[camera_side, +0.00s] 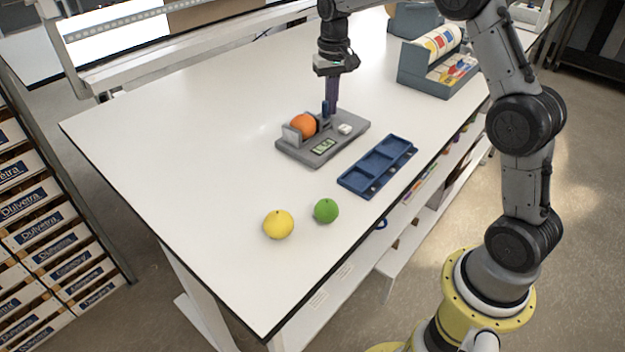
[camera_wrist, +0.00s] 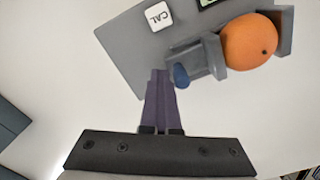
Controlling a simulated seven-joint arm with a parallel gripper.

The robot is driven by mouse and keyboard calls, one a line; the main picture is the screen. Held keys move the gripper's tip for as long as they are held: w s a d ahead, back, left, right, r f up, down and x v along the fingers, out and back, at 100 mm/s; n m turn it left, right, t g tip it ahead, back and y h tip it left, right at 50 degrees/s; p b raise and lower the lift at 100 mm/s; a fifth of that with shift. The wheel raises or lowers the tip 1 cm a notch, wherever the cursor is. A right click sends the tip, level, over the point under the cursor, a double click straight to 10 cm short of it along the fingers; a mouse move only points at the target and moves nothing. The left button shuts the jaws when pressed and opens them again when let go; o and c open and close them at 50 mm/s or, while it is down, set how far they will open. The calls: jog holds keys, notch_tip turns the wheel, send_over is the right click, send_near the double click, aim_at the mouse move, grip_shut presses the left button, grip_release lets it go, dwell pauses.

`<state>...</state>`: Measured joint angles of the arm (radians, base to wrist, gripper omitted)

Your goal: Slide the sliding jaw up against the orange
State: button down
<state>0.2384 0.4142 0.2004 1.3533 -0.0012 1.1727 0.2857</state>
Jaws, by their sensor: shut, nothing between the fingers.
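The orange (camera_side: 303,125) sits on the grey measuring device (camera_side: 290,150), between a fixed upright jaw (camera_side: 291,134) on its left and the sliding jaw (camera_side: 322,117) on its right. In the wrist view the orange (camera_wrist: 249,41) lies beside the grey sliding jaw (camera_wrist: 210,56); whether they touch I cannot tell. A blue knob (camera_wrist: 181,76) sticks out of the sliding jaw. My gripper (camera_side: 332,110) is shut and points down at the device's far end. In the wrist view its fingertips (camera_wrist: 161,73) are together and empty, just beside the blue knob.
A white CAL button (camera_side: 345,129) and a green display (camera_side: 323,146) are on the device. A blue compartment tray (camera_side: 377,166) lies to its right. A yellow fruit (camera_side: 278,225) and a green fruit (camera_side: 326,211) stand near the front edge. The table's left side is clear.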

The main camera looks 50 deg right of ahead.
jog(key=shift+d, duration=0.35)
notch_tip(320, 180, up, 7)
dwell(1.1)
